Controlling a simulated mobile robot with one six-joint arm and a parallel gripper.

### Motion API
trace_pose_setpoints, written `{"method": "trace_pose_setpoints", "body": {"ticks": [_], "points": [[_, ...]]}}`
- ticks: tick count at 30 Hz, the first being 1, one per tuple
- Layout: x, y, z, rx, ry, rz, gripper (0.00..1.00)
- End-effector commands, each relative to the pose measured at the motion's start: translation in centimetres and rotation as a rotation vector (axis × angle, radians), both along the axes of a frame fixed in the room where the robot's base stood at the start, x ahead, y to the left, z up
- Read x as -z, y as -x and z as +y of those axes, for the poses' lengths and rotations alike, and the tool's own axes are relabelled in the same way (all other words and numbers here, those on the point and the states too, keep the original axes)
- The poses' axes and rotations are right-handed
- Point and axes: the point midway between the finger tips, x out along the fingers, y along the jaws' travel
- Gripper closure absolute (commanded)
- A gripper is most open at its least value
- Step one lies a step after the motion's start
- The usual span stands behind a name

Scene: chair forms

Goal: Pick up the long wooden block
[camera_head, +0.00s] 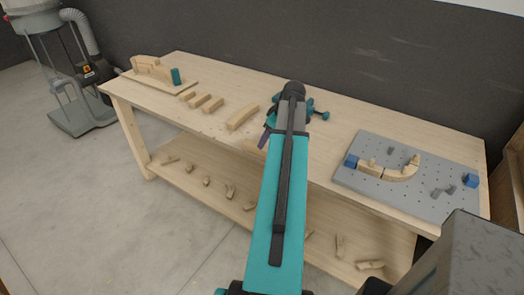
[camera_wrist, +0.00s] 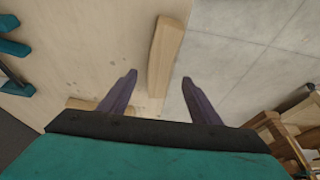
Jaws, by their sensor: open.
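A long, straight, pale wooden block (camera_wrist: 167,45) lies along the table's front edge in the wrist view. My gripper (camera_wrist: 159,77) is open and empty, one finger on each side of the block's lower part in that view. Neither finger visibly touches it; I cannot tell the height gap. In the head view my gripper (camera_head: 264,140) is mostly behind my own arm, over the front edge, and the arm seems to hide this block. Another wooden block (camera_wrist: 84,104) shows at lower left in the wrist view, partly behind my gripper; it appears to be the larger block (camera_head: 242,117) left of my arm.
Teal clamps (camera_head: 318,113) lie just beyond my arm. Smaller blocks (camera_head: 197,101) and a wooden assembly (camera_head: 152,67) stand to the left. A grey pegboard (camera_head: 432,198) with curved pieces lies right. The lower shelf (camera_head: 195,185) holds several small pieces. The table's middle right is clear.

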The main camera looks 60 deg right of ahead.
Motion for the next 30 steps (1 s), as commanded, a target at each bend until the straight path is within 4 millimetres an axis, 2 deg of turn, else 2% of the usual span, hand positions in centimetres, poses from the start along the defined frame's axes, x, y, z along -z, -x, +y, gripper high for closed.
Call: {"method": "trace_pose_setpoints", "body": {"ticks": [8,22,30], "points": [[0.9,-0.5,0.0,-0.001,-0.002,0.001,0.43],[4.3,-1.9,-0.1,-0.001,-0.002,0.001,0.43],[4.8,-2.1,-0.1,-0.001,0.000,0.000,0.43]]}}
